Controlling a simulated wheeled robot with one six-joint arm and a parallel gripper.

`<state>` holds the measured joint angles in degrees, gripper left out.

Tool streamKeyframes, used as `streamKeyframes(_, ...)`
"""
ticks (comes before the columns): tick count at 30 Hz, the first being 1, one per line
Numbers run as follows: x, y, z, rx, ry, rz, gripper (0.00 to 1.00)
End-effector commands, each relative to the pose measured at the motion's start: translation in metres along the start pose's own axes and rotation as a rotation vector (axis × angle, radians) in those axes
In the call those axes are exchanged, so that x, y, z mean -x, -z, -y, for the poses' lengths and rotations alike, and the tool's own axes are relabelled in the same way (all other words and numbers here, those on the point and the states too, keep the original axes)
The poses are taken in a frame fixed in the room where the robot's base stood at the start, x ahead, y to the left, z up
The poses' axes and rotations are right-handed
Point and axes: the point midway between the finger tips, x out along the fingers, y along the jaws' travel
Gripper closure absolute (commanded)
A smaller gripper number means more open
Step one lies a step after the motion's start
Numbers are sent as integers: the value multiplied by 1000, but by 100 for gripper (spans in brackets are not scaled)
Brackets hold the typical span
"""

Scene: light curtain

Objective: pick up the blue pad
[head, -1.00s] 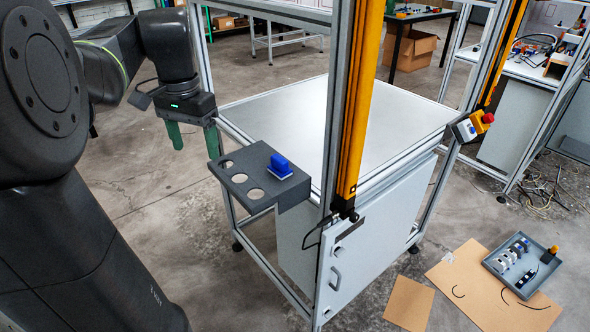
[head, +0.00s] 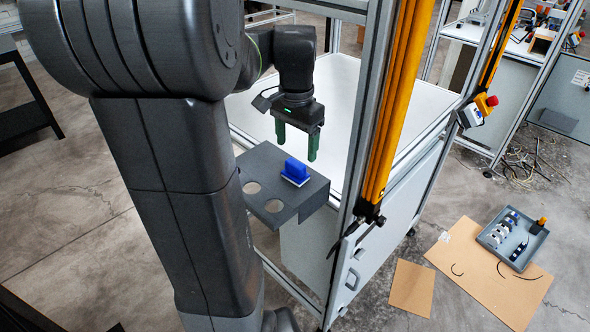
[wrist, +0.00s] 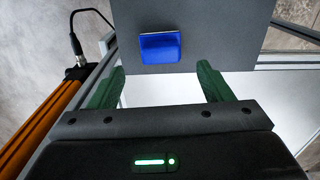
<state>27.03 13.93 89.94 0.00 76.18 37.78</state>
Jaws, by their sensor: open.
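The blue pad (head: 295,170) stands on a dark grey shelf (head: 314,190) that juts out from the workstation frame. It has a thin light edge around its base. My gripper (head: 297,150), with two green fingers, hangs open and empty above and slightly behind the pad, close to the shelf's inner edge. In the wrist view the pad (wrist: 160,47) lies beyond the fingertips, roughly centred between them. My gripper (wrist: 160,77) is open there too, with nothing between the fingers.
The shelf has round holes left of the pad. A yellow light curtain post (head: 400,100) stands just right of the shelf. Behind is the pale tabletop (head: 338,110). On the floor at right are cardboard and a grey tray (head: 512,262) of small parts.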

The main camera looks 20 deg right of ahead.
Motion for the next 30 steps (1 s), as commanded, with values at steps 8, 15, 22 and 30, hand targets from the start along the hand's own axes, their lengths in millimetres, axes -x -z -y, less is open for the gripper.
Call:
streamKeyframes(8,-22,-1,0,0,-2,2,27)
streamKeyframes(15,-57,-1,1,0,-1,2,27)
streamKeyframes(22,-62,-1,1,0,1,-1,27)
streamKeyframes(30,-62,-1,1,0,1,-1,67)
